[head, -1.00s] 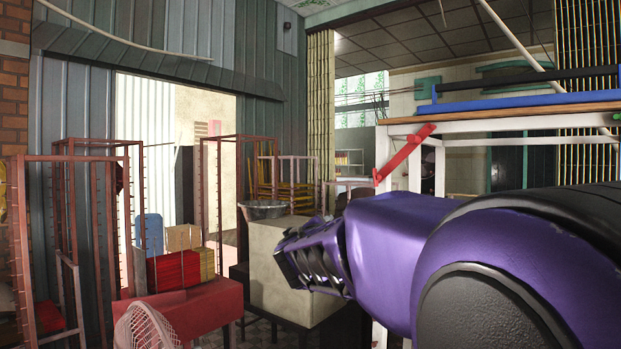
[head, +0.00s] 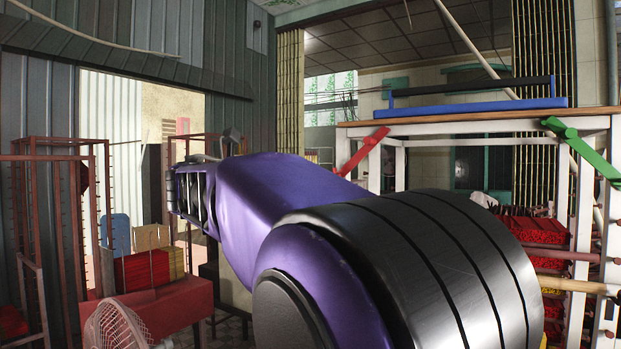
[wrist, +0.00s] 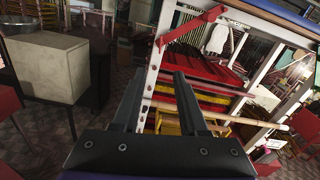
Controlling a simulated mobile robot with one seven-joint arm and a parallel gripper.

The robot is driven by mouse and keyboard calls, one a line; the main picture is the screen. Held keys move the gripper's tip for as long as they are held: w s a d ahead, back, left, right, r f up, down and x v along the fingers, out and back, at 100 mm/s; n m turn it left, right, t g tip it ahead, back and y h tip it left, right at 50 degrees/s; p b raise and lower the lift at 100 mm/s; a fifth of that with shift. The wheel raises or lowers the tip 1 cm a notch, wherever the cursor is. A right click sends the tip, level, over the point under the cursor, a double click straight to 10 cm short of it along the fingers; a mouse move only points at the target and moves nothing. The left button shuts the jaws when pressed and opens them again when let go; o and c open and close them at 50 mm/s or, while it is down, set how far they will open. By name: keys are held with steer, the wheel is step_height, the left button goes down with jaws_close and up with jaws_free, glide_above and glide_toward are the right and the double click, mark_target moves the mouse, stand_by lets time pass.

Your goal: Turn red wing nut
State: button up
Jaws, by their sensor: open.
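The red wing nut (head: 362,152) is a long red two-winged piece on the left front of a white frame (head: 470,128). It slants up to the right. In the wrist view the red wing nut (wrist: 190,27) is at the upper middle, ahead of my gripper (wrist: 157,70). The two dark fingers are apart with nothing between them. They do not appear to touch the red wing nut. In the head view my purple arm reaches left across the middle, and its end is left of the red wing nut; the fingers are hard to make out there.
A green wing nut (head: 585,150) is on the right of the white frame. A blue bar (head: 470,107) lies on its wooden top. Red bundles (wrist: 200,75) fill the frame. A pale block (wrist: 42,65) stands left in the wrist view. A fan (head: 115,325) is at lower left.

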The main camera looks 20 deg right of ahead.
steer(key=p+x, duration=0.2)
steer(key=x, duration=1.5)
steer(key=shift+r, duration=0.1)
jaws_close()
